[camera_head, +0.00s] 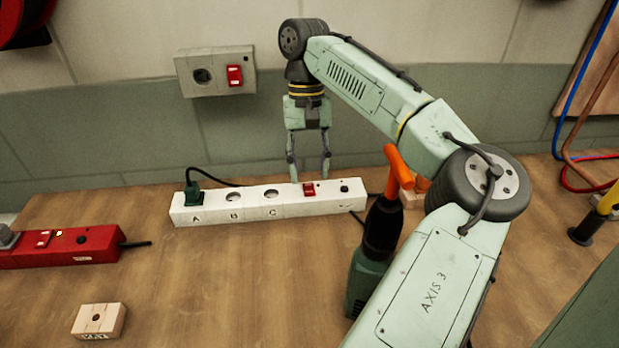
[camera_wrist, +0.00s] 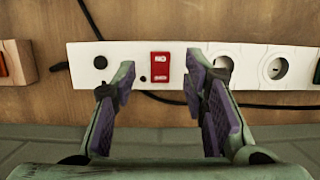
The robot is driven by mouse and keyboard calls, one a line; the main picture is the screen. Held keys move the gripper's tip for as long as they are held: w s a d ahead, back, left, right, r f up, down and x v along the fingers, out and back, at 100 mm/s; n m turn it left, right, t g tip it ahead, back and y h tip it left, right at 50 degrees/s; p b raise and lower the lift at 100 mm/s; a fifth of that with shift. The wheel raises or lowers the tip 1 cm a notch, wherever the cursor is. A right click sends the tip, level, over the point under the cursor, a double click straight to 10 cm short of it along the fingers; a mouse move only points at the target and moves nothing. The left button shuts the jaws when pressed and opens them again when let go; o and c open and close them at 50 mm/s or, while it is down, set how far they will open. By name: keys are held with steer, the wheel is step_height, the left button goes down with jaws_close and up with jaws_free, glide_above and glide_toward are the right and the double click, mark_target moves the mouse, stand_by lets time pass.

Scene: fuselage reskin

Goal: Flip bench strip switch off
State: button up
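The white bench strip (camera_head: 285,208) lies on the wooden bench, with sockets lettered along its front and a dark green plug (camera_head: 193,192) in the left socket. Its red rocker switch (camera_head: 309,189) is near the right end. In the wrist view the strip (camera_wrist: 217,52) runs across the picture, and the red switch (camera_wrist: 160,67) shows between the fingers. My gripper (camera_head: 308,180) points down over the strip beside the switch, fingers apart and empty. In the wrist view my gripper (camera_wrist: 160,85) has its purple pads on either side of the switch. Contact with the strip cannot be told.
A wall socket box (camera_head: 216,72) with a red switch (camera_head: 235,75) is behind. A red strip (camera_head: 75,247) lies at left, and a small wooden block (camera_head: 98,321) at front left. A green and orange tool (camera_head: 378,240) stands right of the white strip. The bench's front middle is clear.

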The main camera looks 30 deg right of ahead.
mark_target(309, 185)
steer(key=v, duration=0.4)
steer(key=shift+s, duration=0.1)
stand_by(0.5)
